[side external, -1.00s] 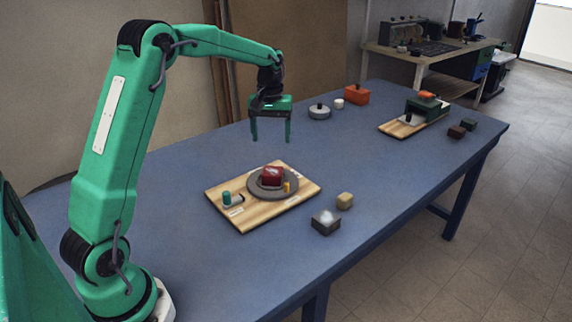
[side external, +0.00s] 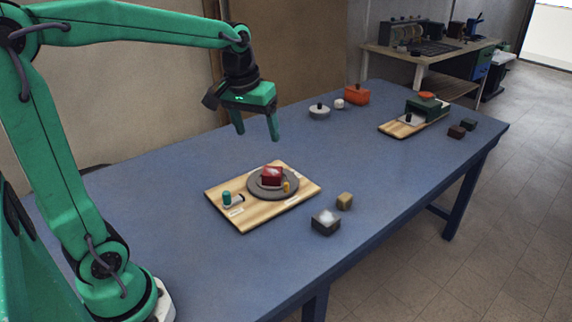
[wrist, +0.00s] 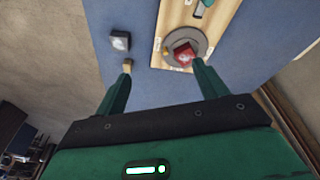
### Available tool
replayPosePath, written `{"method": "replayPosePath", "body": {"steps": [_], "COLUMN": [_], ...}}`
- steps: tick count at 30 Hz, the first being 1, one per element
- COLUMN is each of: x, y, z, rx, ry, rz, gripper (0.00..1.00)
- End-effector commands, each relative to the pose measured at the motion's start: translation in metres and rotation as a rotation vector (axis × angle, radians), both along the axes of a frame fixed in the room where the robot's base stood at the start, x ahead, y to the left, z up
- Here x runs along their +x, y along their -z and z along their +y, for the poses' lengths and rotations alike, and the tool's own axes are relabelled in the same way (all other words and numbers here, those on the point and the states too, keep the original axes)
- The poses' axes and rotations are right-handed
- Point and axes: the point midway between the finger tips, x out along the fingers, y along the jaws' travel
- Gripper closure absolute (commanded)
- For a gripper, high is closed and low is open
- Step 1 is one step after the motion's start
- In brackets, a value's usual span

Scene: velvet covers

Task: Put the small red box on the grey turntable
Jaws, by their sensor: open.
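The small red box (side external: 272,175) sits on the grey turntable (side external: 262,192), which is mounted on a light wooden board (side external: 240,217) on the blue table. In the wrist view the red box (wrist: 184,55) also rests on the grey disc (wrist: 200,42), near one of my fingers. My gripper (side external: 257,137) is open and empty, in the air above and behind the board, apart from the box. A small yellow peg (side external: 286,187) stands at the turntable's near right edge.
A teal-capped piece (side external: 227,198) is on the board's left part. A dark box with a pale top (side external: 325,222) and a tan block (side external: 345,201) lie right of the board. An orange box (side external: 357,94) and a grey lidded disc (side external: 319,111) stand farther back. The table's middle right is clear.

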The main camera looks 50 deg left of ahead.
Motion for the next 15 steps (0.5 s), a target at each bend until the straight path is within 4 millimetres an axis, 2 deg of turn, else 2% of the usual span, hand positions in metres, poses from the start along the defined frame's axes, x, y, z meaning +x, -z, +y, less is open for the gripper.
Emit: {"method": "replayPosePath", "body": {"steps": [7, 15], "x": [-0.051, -0.103], "y": [-0.009, -0.002], "z": [-0.028, -0.050], "rx": [0.032, 0.069], "ry": [0.128, 0.265], "rz": [-0.081, -0.167], "gripper": [0.28, 0.28]}}
